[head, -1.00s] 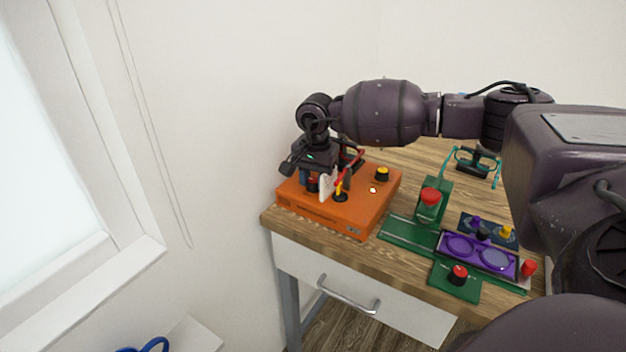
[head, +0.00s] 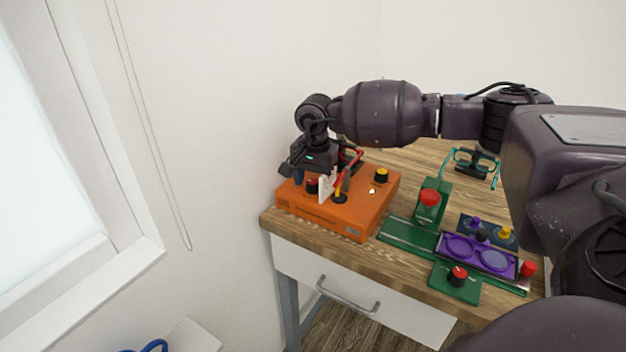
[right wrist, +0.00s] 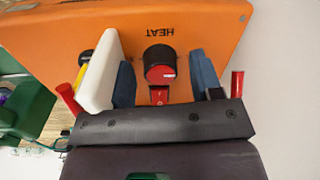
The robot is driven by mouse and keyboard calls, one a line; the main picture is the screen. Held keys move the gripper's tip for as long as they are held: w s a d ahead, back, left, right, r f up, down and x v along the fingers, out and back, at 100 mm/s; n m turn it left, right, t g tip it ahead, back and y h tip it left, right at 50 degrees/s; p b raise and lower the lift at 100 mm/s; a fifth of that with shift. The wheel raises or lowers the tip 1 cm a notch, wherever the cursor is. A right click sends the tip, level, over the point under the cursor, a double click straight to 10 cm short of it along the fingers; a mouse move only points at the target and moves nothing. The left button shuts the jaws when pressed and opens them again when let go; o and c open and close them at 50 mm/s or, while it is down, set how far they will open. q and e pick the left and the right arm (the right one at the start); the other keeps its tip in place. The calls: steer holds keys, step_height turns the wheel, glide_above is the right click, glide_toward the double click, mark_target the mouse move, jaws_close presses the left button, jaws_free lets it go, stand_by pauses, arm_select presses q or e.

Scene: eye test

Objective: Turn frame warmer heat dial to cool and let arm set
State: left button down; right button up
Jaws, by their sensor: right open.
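The orange frame warmer (head: 335,216) sits at the left end of the wooden desk. Its heat dial (right wrist: 159,65), black with a red face and a pale mark, stands under the printed word HEAT; it shows small in the head view (head: 312,186). My right gripper (right wrist: 164,80) is open, with one blue-grey finger on each side of the dial, apparently apart from it. A red switch (right wrist: 159,95) lies just below the dial. A white upright piece (right wrist: 100,72) stands close beside the left finger. I cannot tell which arm is meant. My left gripper is not in view.
A black-and-yellow knob (head: 381,175) is on the warmer's right. Green fixtures with red knobs hold a purple spectacle frame (head: 478,255). Teal-framed glasses (head: 476,160) stand behind. A wall is close left of the warmer. A drawer handle (head: 347,296) juts out below.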

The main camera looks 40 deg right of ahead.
mark_target(315, 183)
step_height(315, 183, up, 11)
steer(key=shift+s+f+p, duration=0.15)
steer(key=shift+p, duration=0.15)
steer(key=shift+s+d+f, duration=0.1)
stand_by(0.6)
